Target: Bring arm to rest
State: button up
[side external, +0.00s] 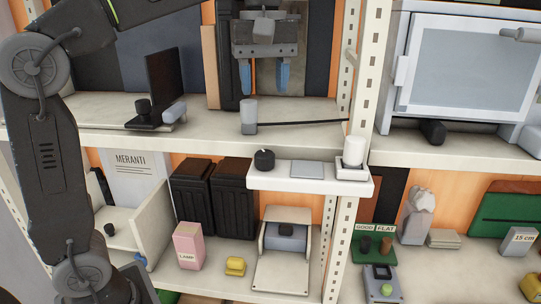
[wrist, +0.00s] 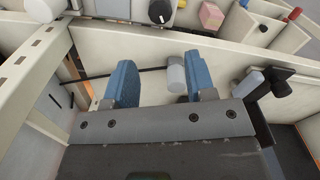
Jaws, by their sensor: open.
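My gripper (side external: 264,77) hangs in front of the upper shelf in the side external view, its two blue fingers pointing down and spread apart with nothing between them. A pale cylinder on a grey base (side external: 248,112) sits on the shelf board (side external: 210,142), below and slightly left of the fingers; a thin dark rod (side external: 300,123) runs from it to the right post. In the wrist view the blue fingers of my gripper (wrist: 160,82) are apart, and the pale cylinder (wrist: 176,76) shows beyond them, near the right finger. The gripper touches nothing that I can see.
A small white ledge (side external: 310,177) with a black knob (side external: 264,160) and a white cup (side external: 353,151) juts out below right. A slotted post (side external: 368,75) and a glass-fronted cabinet (side external: 470,65) stand right. A black upright panel (side external: 163,80) stands left on the shelf.

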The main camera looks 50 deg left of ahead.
jog(key=s+f+m+t, duration=0.2)
jog(key=s+f+m, duration=0.4)
jog(key=f, duration=0.3)
jog(key=s+a+f+m+t, duration=0.1)
jog(key=s+f+m+t, duration=0.2)
jog(key=s+f+m, duration=0.4)
notch_tip(320, 180, down, 3)
jog(key=shift+s+a+r+t, duration=0.15)
jog(key=shift+s+t, duration=0.15)
jog(key=shift+s, duration=0.1)
